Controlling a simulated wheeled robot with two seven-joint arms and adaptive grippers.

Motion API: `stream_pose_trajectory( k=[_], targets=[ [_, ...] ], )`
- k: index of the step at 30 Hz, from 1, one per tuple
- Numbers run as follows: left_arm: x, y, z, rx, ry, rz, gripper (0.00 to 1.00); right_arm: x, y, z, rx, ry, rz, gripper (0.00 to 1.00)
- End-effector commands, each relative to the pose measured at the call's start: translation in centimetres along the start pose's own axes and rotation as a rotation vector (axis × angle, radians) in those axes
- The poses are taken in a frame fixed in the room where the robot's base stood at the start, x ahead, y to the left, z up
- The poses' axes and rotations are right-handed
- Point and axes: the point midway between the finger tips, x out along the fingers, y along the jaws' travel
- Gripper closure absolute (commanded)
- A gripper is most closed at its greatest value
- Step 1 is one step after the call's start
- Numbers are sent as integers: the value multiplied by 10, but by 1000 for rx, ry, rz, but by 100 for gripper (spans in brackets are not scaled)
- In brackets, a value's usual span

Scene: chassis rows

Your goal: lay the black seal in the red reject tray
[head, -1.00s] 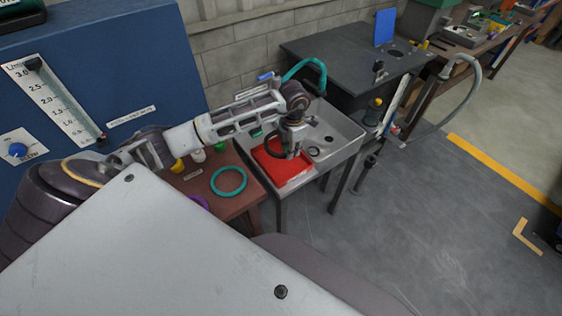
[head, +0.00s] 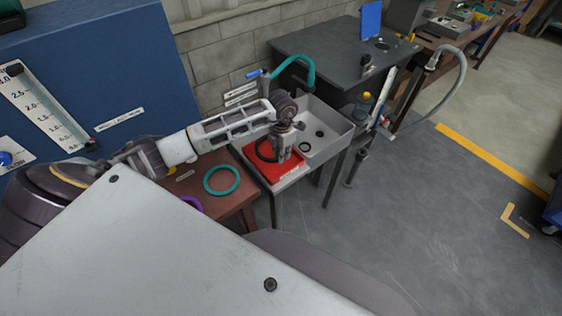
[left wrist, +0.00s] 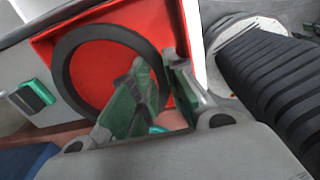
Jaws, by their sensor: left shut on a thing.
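The red reject tray (head: 272,173) sits at the left end of the grey sink unit in the head view. It also fills the upper middle of the left wrist view (left wrist: 45,45). My left gripper (head: 284,160) is over the tray, pointing down. In the left wrist view its fingers (left wrist: 158,78) are closed on the right side of the black seal (left wrist: 62,72), a round ring. The seal (head: 262,151) lies within the tray's outline. I cannot tell whether it touches the tray floor. My right gripper is not in view.
A brown table (head: 240,198) left of the sink bears a teal ring (head: 205,181) and a purple ring (head: 190,206). The sink basin (head: 338,142) is right of the tray, with a teal tap (head: 308,66) behind. A dark bench (head: 325,48) stands beyond.

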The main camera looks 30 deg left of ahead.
Motion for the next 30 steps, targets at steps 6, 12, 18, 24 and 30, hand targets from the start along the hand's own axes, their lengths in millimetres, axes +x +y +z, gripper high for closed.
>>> stream_pose_trajectory(
  k=[6,12,18,24,30],
  targets=[
    [19,0,0,1,-1,0,100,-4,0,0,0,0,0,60],
    [20,0,1,1,-2,0,100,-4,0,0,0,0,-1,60],
    [22,0,0,0,-1,0,100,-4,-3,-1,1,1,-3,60],
    [40,0,0,0,1,-1,100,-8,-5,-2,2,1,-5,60],
    [56,0,0,0,-1,0,100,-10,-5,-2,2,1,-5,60]
  ],
)
